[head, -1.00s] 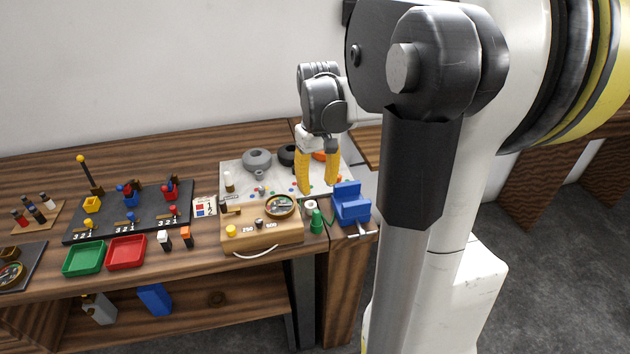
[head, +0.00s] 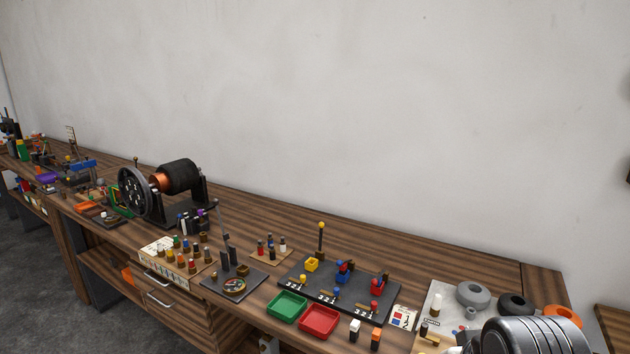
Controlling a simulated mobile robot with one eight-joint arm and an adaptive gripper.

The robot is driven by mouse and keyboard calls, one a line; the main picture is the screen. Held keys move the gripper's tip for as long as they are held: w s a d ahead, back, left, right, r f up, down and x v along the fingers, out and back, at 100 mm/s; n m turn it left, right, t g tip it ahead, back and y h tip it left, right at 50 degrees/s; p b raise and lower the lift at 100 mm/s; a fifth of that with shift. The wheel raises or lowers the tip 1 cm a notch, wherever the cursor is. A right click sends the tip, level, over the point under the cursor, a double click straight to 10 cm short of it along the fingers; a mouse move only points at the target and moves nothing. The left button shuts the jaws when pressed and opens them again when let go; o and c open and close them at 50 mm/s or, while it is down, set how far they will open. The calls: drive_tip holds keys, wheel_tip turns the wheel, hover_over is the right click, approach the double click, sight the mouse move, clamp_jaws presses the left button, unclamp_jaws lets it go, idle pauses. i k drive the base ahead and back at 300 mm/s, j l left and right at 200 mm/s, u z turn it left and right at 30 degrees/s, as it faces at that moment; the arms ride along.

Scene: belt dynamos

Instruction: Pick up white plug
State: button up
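Several white-topped plugs are in the head view, and I cannot tell which one is meant. One white-topped plug (head: 355,328) stands upright on the bench just right of the red tray, beside an orange one. Another white-topped plug (head: 283,243) stands on a small wooden board with a red and a dark one. A further small white-topped piece (head: 423,328) stands on the light plate at the right. My gripper's fingers are outside the picture. Only a grey ribbed part of my arm shows at the bottom right edge, so nothing held can be seen.
A red tray (head: 319,319) and a green tray (head: 287,305) stand at the bench front. A black switch board (head: 337,291) lies behind them. A dynamo with a wheel (head: 140,192) stands farther left. Bare bench top (head: 290,225) runs along the wall.

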sight(436, 304)
drive_tip(key=i+z, duration=0.35)
drive_tip(key=i+j+z, duration=0.1)
drive_tip(key=i+z, duration=0.25)
drive_tip(key=i+j+z, duration=0.15)
drive_tip(key=z, duration=0.2)
